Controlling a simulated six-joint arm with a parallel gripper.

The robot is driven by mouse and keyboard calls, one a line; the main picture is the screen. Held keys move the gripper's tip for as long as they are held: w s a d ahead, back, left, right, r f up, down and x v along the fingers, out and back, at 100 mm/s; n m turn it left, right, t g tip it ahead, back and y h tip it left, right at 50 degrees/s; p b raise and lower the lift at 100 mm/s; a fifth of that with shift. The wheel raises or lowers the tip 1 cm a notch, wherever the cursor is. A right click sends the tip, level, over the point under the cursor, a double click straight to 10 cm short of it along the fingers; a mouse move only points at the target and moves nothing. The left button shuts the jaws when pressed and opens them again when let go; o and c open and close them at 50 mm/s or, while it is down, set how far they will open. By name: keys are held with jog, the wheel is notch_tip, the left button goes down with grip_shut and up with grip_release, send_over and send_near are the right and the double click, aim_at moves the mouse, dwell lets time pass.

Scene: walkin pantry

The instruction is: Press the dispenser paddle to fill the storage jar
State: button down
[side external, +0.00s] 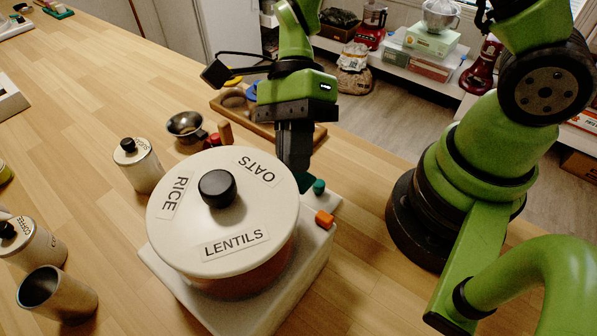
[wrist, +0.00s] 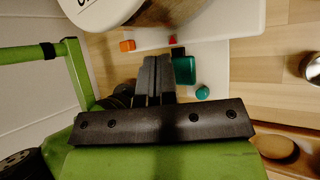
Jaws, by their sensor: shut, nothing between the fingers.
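The dispenser is a round cream drum (side external: 165,235) with a black knob, labelled OATS, RICE and LENTILS, on a pale base (side external: 317,258). In the wrist view, a teal block (wrist: 184,70), perhaps the paddle, sits just right of my fingertips; I cannot tell whether they touch it. My gripper (side external: 297,178) is shut and empty, pointing down beside the drum. I cannot tell which vessel is the storage jar.
A lidded canister (side external: 139,166), a coffee canister (side external: 32,243) and an open dark-mouthed cup (side external: 58,296) stand left of the dispenser. A metal bowl (side external: 185,126) and a wooden tray (side external: 232,106) are behind it. The worktop at far left is mostly clear.

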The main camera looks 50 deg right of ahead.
aim_at(296, 176)
jog(key=shift+f, duration=0.35)
jog(key=shift+f, duration=0.7)
dwell(0.7)
jog(key=shift+r, duration=1.15)
jog(key=shift+r, duration=2.5)
jog(key=shift+s, duration=0.1)
